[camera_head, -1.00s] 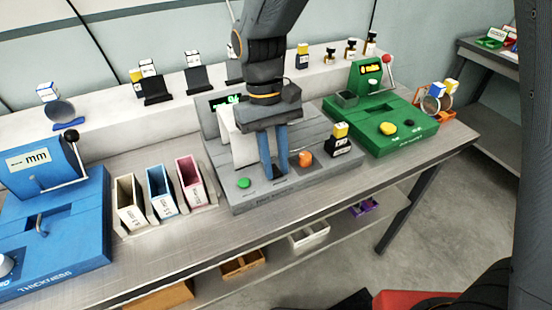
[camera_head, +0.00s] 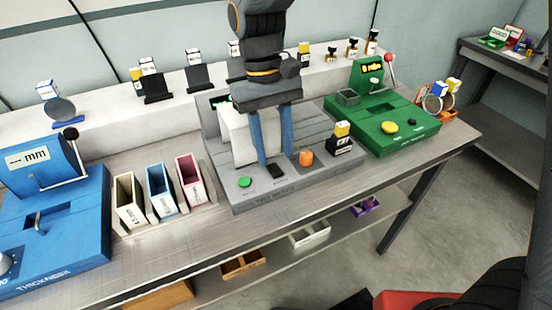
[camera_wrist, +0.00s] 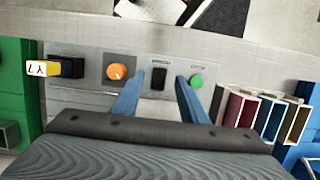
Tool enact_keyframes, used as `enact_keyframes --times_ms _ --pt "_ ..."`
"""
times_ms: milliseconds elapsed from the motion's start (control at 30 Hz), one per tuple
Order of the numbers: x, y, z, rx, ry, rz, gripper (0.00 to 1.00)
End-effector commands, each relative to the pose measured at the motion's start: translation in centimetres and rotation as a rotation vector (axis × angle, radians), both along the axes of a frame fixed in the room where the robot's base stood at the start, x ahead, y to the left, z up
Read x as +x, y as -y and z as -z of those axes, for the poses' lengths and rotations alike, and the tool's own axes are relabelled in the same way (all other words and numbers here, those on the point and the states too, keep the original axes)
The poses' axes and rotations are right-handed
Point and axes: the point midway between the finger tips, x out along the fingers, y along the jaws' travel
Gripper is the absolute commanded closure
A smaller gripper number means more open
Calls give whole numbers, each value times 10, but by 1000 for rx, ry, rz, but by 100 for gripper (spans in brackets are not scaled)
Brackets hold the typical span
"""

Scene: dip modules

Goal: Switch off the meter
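The grey meter (camera_head: 236,199) stands mid-bench, with a green button (camera_head: 244,181), a black switch (camera_head: 277,171) and an orange knob (camera_head: 306,158) along its front. Its screen (camera_head: 220,102) is lit green and partly hidden. My gripper (camera_head: 275,162) is above this front panel, its two blue fingers apart with nothing between them. In the wrist view, the black switch (camera_wrist: 158,79) lies between the fingertips, the orange knob (camera_wrist: 117,72) is left of them and the green button (camera_wrist: 196,81) right. I cannot tell whether the fingers touch the panel.
A green machine (camera_head: 385,143) with a lever stands right of the meter, and a blue thickness machine (camera_head: 70,225) stands left. Three narrow bins (camera_head: 158,190) sit between blue and grey machines. A black block with a yellow top (camera_head: 341,143) stands by the orange knob.

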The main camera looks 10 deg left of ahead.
Motion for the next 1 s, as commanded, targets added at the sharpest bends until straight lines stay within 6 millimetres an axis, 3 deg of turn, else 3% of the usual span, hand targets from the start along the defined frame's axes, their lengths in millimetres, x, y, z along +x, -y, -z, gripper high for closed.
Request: enact_keyframes --times_ms 100,300,800,900,1000 --pt "5 -3 -19 2 3 0 61" --pt "9 -6 -38 1 2 0 61" --pt "10 -5 -41 1 1 2 61" --pt "12 9 -36 7 11 28 61" --pt "17 41 -23 23 40 93 61"
